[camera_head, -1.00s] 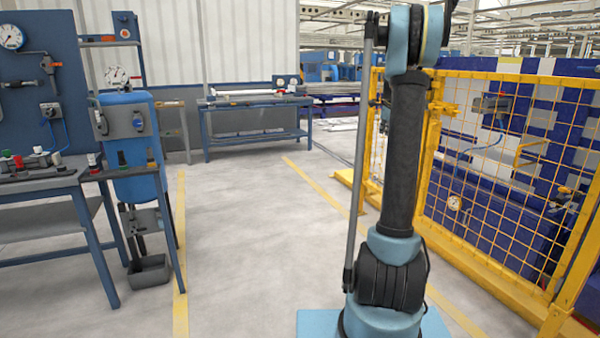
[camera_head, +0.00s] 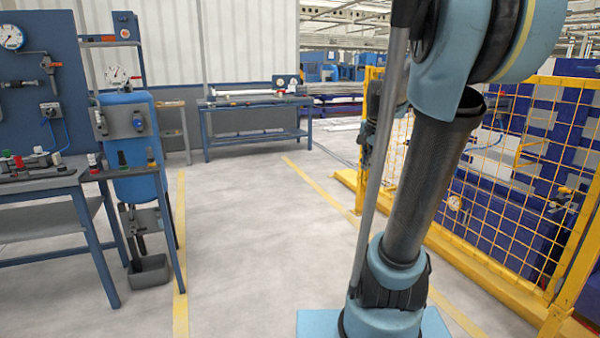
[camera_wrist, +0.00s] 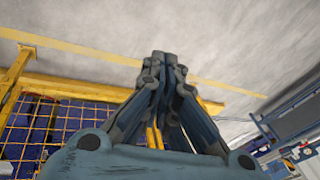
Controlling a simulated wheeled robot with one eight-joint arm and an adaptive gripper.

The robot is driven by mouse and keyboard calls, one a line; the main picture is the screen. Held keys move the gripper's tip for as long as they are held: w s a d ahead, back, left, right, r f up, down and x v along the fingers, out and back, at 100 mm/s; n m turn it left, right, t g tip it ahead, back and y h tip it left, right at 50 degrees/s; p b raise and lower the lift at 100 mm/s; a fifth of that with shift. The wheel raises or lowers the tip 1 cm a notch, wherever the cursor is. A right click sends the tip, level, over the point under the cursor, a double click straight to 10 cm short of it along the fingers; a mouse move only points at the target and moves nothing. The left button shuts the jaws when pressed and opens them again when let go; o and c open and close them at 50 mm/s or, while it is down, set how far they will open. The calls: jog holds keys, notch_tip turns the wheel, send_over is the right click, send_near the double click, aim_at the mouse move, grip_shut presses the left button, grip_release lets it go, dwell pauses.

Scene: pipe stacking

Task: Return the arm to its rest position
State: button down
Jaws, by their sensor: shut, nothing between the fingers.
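My arm (camera_head: 425,190) stands on its light blue base plate at the right of the head view. Its dark lower link leans right, and its blue elbow joint is large at the top right, cut by the frame edge. In the wrist view my gripper (camera_wrist: 163,62) is shut, its dark fingertips together with nothing held. Below the fingers in that view is bare grey floor and part of the yellow fence. In the head view the gripper cannot be made out clearly.
A yellow mesh fence (camera_head: 568,165) stands close to the right of my arm. A blue workbench (camera_head: 40,187) with fittings and a blue tank (camera_head: 133,185) are at the left. Another bench (camera_head: 255,101) stands at the back. The floor (camera_head: 245,230) between them is clear.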

jog(key=s+a+f+n+g, duration=0.1)
jog(key=s+a+f+n, duration=0.1)
jog(key=s+f+n, duration=0.3)
jog(key=s+a+f+n+g, duration=0.1)
jog(key=s+a+f+n, duration=0.1)
jog(key=s+f+n, duration=0.4)
jog(key=s+f, duration=0.2)
jog(key=s, duration=0.5)
jog(key=s+f, duration=0.3)
jog(key=s, duration=0.4)
jog(key=shift+a+f, duration=0.2)
jog(key=shift+f, duration=0.05)
jog(key=shift+w+f, duration=0.2)
jog(key=shift+w, duration=0.2)
